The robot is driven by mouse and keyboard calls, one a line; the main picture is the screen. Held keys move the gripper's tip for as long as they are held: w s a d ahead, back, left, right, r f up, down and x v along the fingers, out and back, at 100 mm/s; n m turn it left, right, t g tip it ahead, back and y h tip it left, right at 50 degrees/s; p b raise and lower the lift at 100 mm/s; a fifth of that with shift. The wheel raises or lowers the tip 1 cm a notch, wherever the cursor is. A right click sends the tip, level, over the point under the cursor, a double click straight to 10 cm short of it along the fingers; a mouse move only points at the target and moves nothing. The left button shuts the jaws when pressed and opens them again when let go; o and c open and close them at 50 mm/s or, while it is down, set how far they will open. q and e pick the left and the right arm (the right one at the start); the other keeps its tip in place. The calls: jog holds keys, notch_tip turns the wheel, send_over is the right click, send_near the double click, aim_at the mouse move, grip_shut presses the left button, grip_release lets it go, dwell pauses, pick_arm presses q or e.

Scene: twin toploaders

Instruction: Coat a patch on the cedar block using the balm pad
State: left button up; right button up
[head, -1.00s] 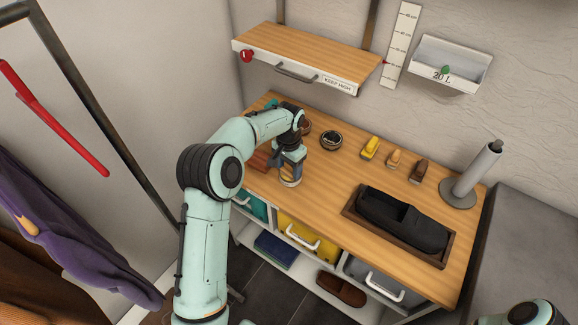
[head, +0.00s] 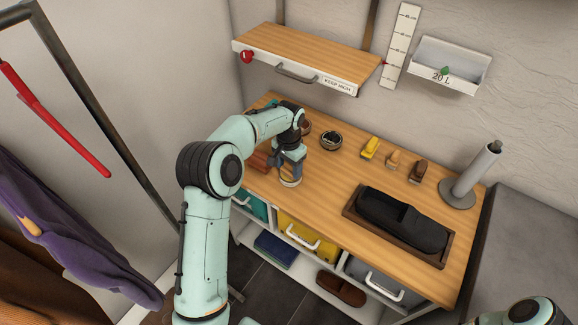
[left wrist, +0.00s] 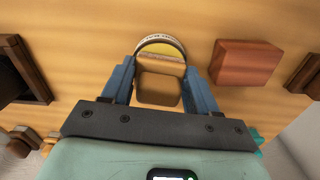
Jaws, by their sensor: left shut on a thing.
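My left gripper (head: 290,171) is shut on the balm pad, a tan-brown block (left wrist: 157,89) that shows between the blue fingers in the left wrist view. The pad is at a round, pale-rimmed tin with yellow inside (left wrist: 162,45), which stands on the bench under the gripper in the head view (head: 290,182). Whether the pad touches the balm is hard to tell. The reddish cedar block (left wrist: 247,63) lies just beside the tin, apart from the gripper; in the head view it is partly hidden by my arm (head: 259,162). My right gripper is out of view.
An open dark tin (head: 331,140) and several brushes (head: 370,147) stand along the back. A dark shoe lies in a wooden tray (head: 448,250). A paper roll (head: 474,172) stands at the right. A wall shelf (head: 310,55) overhangs the back left. The bench middle is clear.

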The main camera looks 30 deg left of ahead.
pick_arm(q)
notch_tip(320, 180, up, 4)
jog(key=shift+w+r+p, duration=0.1)
jog(key=shift+w+p, duration=0.05)
jog(key=shift+p, duration=0.45)
jog(key=shift+r, duration=1.05)
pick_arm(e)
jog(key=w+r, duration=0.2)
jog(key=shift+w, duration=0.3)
